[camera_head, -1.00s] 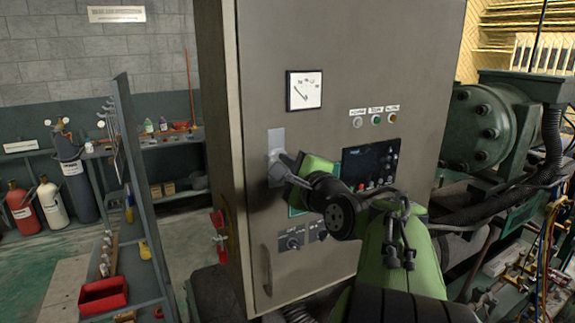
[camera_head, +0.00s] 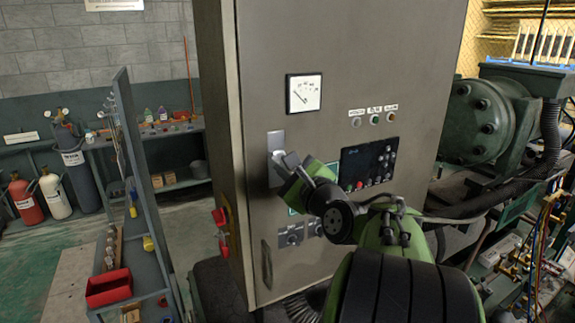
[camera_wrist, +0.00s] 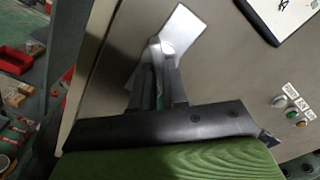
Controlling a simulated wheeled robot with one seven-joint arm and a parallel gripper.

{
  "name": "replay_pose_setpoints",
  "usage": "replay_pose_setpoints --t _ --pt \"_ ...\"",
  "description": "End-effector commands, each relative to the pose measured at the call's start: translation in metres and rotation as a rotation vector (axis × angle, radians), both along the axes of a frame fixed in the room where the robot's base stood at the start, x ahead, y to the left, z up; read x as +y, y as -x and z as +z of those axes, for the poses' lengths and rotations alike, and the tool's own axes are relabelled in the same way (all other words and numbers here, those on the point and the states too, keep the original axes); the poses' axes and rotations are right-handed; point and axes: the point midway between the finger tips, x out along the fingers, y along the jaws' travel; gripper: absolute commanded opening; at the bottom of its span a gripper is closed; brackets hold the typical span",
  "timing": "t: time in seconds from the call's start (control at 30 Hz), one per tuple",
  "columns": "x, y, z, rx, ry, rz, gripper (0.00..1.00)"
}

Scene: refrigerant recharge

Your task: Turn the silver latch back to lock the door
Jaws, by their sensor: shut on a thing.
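The silver latch (camera_head: 275,141) is a pale metal plate with a handle on the front of the grey cabinet door (camera_head: 345,50), near its left edge. In the wrist view the latch plate (camera_wrist: 183,30) shows tilted in the picture, with its handle running down between my fingers. My gripper (camera_head: 285,165) is at the latch, and in the wrist view its fingers (camera_wrist: 160,75) are shut on the latch handle. The fingers hide part of the handle, so its exact angle is hard to tell. The cabinet door looks flush with the cabinet.
A gauge (camera_head: 304,93), a black control panel (camera_head: 368,163) and small buttons (camera_head: 375,119) are on the cabinet front. A red switch (camera_head: 220,232) sticks out of its left side. A shelf rack with a red bin (camera_head: 109,288) stands left; green machinery (camera_head: 480,120) stands right.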

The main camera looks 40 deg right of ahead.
Motion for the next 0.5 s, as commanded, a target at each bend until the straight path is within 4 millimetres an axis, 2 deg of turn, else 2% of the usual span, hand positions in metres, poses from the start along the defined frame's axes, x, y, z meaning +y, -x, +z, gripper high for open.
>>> replay_pose_setpoints --t 0.17,0.5 --pt "0.0008 -0.0004 -0.0013 0.000 -0.006 0.002 0.00" --pt "0.0005 -0.0004 0.0003 -0.043 -0.161 0.001 0.00"
